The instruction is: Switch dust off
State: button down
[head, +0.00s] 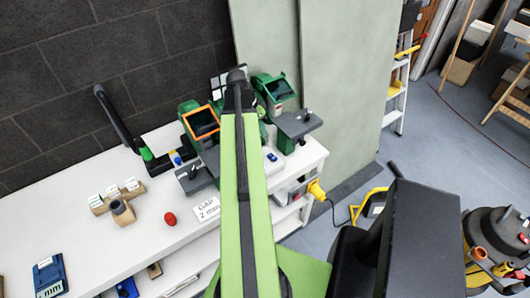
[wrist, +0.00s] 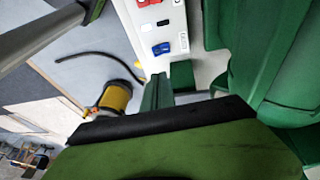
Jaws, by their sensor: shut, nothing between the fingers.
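In the wrist view a white surface (wrist: 172,66) carries a blue switch-like part (wrist: 161,48), a small black part (wrist: 163,22) and red parts (wrist: 148,3) at the top edge. Their labels are too small to read, so I cannot tell which is for dust. A small blue part (head: 272,157) also shows on the bench in the head view. My gripper (wrist: 165,120) is shut and empty, below the blue part in the wrist view. In the head view my arm hides part of the bench and its fingertips cannot be made out.
Green machines (head: 272,88) stand close around my arm on the white bench (head: 140,240). A red knob (head: 170,218) and wooden blocks (head: 117,195) are at the left. A yellow plug (head: 316,190) with a cable sticks out at the bench's right end. Floor is open beyond.

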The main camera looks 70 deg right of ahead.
jog(key=b, duration=1.3)
send_near(273, 158)
jog(key=x, duration=0.6)
jog(key=shift+a, duration=0.1)
jog(key=shift+s+f, duration=0.1)
jog(key=shift+s, duration=0.05)
